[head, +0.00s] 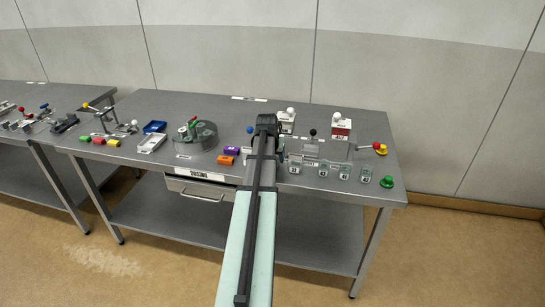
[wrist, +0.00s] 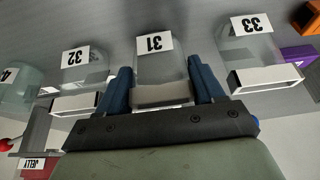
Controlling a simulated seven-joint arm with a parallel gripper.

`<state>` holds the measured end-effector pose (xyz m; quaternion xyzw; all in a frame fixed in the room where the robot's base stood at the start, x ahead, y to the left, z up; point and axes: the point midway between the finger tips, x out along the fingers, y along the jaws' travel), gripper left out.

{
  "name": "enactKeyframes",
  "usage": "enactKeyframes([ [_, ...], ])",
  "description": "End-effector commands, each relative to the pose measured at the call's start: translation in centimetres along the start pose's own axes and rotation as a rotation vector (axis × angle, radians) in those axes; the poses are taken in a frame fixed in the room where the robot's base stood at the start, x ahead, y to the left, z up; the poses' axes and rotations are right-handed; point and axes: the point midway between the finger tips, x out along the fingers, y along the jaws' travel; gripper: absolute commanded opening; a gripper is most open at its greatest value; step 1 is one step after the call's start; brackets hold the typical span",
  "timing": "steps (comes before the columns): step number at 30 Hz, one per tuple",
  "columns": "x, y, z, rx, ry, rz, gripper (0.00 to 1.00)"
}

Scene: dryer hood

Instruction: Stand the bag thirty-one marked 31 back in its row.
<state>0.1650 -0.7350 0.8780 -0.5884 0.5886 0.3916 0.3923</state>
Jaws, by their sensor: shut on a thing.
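Bag thirty-one (wrist: 155,65), a clear pouch with a white label marked 31, is in the middle of the wrist view, which shows the labels upside down. My gripper (wrist: 170,88) has its two blue fingers on either side of the bag's greyish end and is shut on it. In the wrist view, bag 32 (wrist: 85,68) is to its left and bag 33 (wrist: 250,50) to its right, both apart from it. In the head view, my arm hides bag thirty-one; my gripper (head: 268,130) shows only as a dark end. I cannot tell whether the bag touches the table.
Several small clear bags (head: 344,172) stand in a row right of my arm. A green knob (head: 387,182) is at the right end. A red-and-white box (head: 341,130) stands behind.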

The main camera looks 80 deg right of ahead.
Motion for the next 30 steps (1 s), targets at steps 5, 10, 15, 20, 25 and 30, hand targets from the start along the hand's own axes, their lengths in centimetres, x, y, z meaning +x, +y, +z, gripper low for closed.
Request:
enactKeyframes([
  [5, 0.2, 0.0, 0.1, 0.000, 0.000, 0.000, 0.77],
  [10, 0.2, 0.0, 0.1, 0.000, 0.000, 0.000, 0.93],
  [15, 0.1, 0.0, 0.1, 0.000, 0.000, 0.000, 0.93],
  [20, -0.1, 0.0, -0.1, 0.000, 0.000, 0.000, 0.93],
  [25, -1.8, 0.0, 0.0, 0.000, 0.001, 0.000, 0.93],
  [30, -4.5, 0.0, 0.0, 0.000, 0.002, 0.000, 0.93],
])
